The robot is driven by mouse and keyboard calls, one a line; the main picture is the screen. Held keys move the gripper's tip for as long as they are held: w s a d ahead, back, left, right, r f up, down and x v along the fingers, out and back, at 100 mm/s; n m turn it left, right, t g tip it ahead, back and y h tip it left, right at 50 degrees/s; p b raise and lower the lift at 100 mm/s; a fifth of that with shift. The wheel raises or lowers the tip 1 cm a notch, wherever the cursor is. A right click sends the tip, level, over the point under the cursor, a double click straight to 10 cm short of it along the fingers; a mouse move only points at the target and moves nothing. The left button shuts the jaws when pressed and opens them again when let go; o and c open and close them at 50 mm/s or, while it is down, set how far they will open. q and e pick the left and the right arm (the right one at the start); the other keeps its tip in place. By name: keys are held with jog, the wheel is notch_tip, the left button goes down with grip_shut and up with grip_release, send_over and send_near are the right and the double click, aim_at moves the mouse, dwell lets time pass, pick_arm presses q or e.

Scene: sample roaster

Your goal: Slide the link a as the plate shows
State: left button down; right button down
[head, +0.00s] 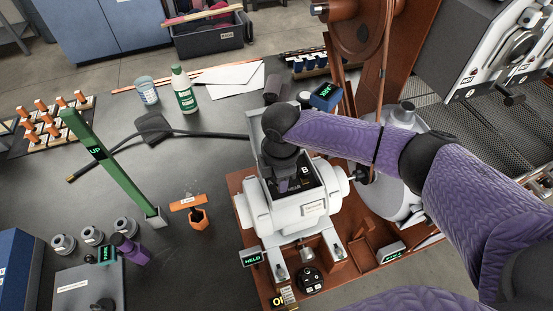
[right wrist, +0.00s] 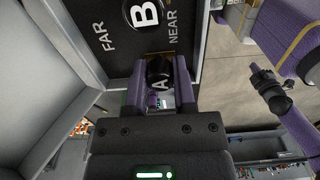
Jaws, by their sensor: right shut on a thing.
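The white machine housing (head: 262,215) stands on a brown base, its open top box holding a dark plate. In the right wrist view the dark plate (right wrist: 104,18) carries the words FAR and NEAR. Link A (right wrist: 160,84), a dark knob with a white letter A, sits between the fingers of my right gripper (right wrist: 160,98), which is shut on it. Link B (right wrist: 145,12), a black knob with a white B, is just beyond; its B also shows in the head view (head: 305,170). In the head view my right gripper (head: 287,184) reaches down into the box and hides link A. My left gripper does not show.
A sign reading HELD (head: 251,257) stands at the front left of the machine. A green post marked UP (head: 110,165) and an orange-handled piece (head: 197,215) stand to the left. A dark paddle (head: 155,127) with a long rod lies behind. Box walls closely surround my right gripper.

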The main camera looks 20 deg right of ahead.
jog(key=shift+s, duration=0.1)
jog(key=c, duration=0.5)
grip_release()
jog(key=shift+s, duration=0.1)
jog(key=shift+o, duration=0.4)
